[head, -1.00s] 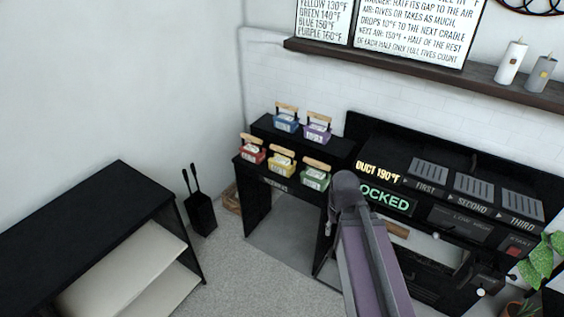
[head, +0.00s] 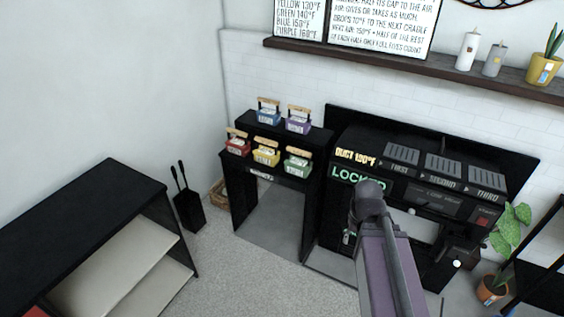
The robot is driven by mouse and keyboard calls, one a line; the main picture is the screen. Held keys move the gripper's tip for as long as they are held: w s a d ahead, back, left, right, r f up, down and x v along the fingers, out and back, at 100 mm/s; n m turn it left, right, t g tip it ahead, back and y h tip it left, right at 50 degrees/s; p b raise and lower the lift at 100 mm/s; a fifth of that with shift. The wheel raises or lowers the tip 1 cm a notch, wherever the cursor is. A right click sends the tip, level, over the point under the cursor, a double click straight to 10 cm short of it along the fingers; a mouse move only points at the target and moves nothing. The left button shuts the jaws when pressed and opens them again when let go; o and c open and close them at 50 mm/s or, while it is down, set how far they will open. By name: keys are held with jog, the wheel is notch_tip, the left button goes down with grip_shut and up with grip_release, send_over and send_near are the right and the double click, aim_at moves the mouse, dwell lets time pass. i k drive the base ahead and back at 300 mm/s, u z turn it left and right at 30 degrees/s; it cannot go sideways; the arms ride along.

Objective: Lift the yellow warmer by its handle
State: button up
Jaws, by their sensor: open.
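The yellow warmer (head: 265,157) is a small box with a white label and a light wooden handle (head: 267,144) on top. It stands upright in the middle of the front row on a black stepped stand (head: 240,190). The red warmer (head: 237,148) is on its left and the green warmer (head: 296,163) on its right. The blue warmer (head: 269,117) and the purple warmer (head: 298,123) stand on the raised step behind. My arm shows at lower right, in front of the black machine, well apart from the yellow warmer. I cannot make out my gripper.
The black machine (head: 400,147) with a lit "LOCKED" panel stands right of the stand. A black shelf unit (head: 80,215) is at left, with a black bin (head: 189,210) near it. Open carpet (head: 235,275) lies before the stand. A potted plant (head: 492,289) is at right.

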aim_at(269, 157)
jog(key=z, duration=0.3)
jog(key=k, duration=0.9)
jog(key=z, duration=0.45)
jog(key=i, duration=1.3)
jog(key=u, duration=0.5)
jog(key=i, duration=0.6)
jog(key=u, duration=0.85)
jog(key=i, duration=0.6)
jog(key=u, duration=0.4)
